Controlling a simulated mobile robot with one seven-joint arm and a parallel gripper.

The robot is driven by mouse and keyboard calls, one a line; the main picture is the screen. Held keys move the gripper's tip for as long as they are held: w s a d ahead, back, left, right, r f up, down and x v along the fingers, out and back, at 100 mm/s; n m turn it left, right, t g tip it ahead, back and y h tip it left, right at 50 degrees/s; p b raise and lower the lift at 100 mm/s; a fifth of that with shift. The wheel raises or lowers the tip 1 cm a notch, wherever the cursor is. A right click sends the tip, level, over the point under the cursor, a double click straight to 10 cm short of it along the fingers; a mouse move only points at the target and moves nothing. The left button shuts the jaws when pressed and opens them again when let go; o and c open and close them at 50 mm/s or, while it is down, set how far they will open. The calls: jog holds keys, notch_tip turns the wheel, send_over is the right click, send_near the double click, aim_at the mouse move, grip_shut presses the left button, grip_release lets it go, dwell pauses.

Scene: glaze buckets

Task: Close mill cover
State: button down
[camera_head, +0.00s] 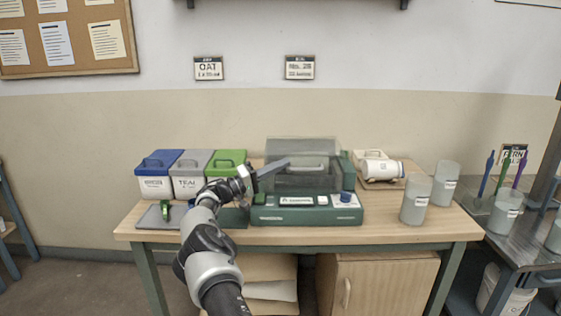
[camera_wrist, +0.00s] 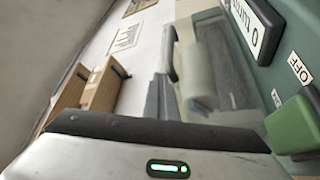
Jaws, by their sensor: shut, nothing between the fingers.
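The mill (camera_head: 290,215) is a green machine on the wooden table, with a light label and buttons along its front. Its grey see-through cover (camera_head: 287,183) stands above the body and looks raised; its exact angle is hard to tell. A pale roller shows through it. My gripper (camera_head: 287,162) is shut and empty, its fingers pointing right across the left part of the cover. Whether they touch it cannot be told. In the wrist view the fingers (camera_wrist: 160,98) are together, and the mill's green button (camera_wrist: 294,126) and OFF label show at the right.
Blue (camera_head: 154,183), grey (camera_head: 190,184) and green (camera_head: 224,158) lidded buckets stand left of the mill. Two grey cups (camera_head: 415,200) (camera_head: 445,180) and a white container (camera_head: 381,170) stand to its right. A metal cart (camera_head: 535,250) is at far right.

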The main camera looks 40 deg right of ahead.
jog(key=shift+f, duration=0.95)
jog(key=r+v, duration=0.2)
jog(key=v, duration=1.5)
jog(key=s+d+r+y, duration=0.2)
jog(key=s+r+y, duration=0.25)
jog(key=s, duration=0.25)
jog(key=s+d+r+y, duration=0.2)
jog(key=s+r+y, duration=0.2)
jog(key=s+y, duration=0.25)
jog(key=s+a+n+t+y, duration=0.4)
jog(key=s+a+t+y, duration=0.1)
jog(key=s+a, duration=0.95)
jog(key=s+a+n+t+y, duration=0.45)
jog(key=s+a, duration=0.65)
jog(key=a, duration=0.7)
notch_tip(320, 180, up, 24)
jog(key=p, duration=2.4)
jog(key=shift+a+f+m+t, duration=0.2)
jog(key=shift+a+m+t, duration=0.15)
jog(key=shift+a+t, duration=0.1)
